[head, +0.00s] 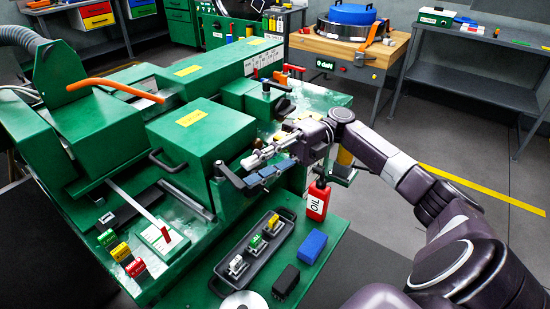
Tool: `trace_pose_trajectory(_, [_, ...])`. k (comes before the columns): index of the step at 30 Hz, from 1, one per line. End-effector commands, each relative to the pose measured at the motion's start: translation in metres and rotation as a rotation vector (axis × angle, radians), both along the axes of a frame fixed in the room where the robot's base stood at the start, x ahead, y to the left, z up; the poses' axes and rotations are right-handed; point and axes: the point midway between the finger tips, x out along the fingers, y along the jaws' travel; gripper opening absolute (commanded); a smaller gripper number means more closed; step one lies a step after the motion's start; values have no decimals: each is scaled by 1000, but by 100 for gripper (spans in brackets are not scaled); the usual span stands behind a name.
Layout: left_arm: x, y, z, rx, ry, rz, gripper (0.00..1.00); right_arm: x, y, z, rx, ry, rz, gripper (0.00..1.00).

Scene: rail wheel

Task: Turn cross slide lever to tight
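A green lathe-like machine (205,133) fills the left and middle of the head view. A short dark lever (231,177) juts from the right side of its green box, and I take this to be the cross slide lever. No tight or loose marking is readable beside it. My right gripper (250,170) reaches in from the right, with its fingertips close to the lever's free end. Its two fingers look apart, with nothing clearly between them. I cannot tell whether a finger touches the lever. My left gripper is out of view.
Below my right gripper, a red oil bottle (317,201), a dark tray (258,246) with small coloured-topped parts, a blue block (312,247) and a black block (286,281) sit on the green surface. A red-tipped lever (165,234) stands left.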

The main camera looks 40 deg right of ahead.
Motion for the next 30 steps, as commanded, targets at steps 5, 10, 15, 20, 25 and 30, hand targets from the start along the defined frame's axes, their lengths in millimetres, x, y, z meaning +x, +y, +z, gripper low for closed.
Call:
trace_pose_trajectory(5, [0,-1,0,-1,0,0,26,2,-35,0,0,0,-4,26])
trace_pose_trajectory(10, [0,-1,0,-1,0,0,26,3,-56,0,0,-1,-2,26])
trace_pose_trajectory(15, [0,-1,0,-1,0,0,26,2,-66,0,0,-1,0,26])
trace_pose_trajectory(20, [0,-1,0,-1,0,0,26,2,-68,0,0,0,1,26])
trace_pose_trajectory(25, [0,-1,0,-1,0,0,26,2,-68,0,0,0,1,25])
trace_pose_trajectory(30, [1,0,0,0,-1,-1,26,2,-68,-1,0,1,-1,6])
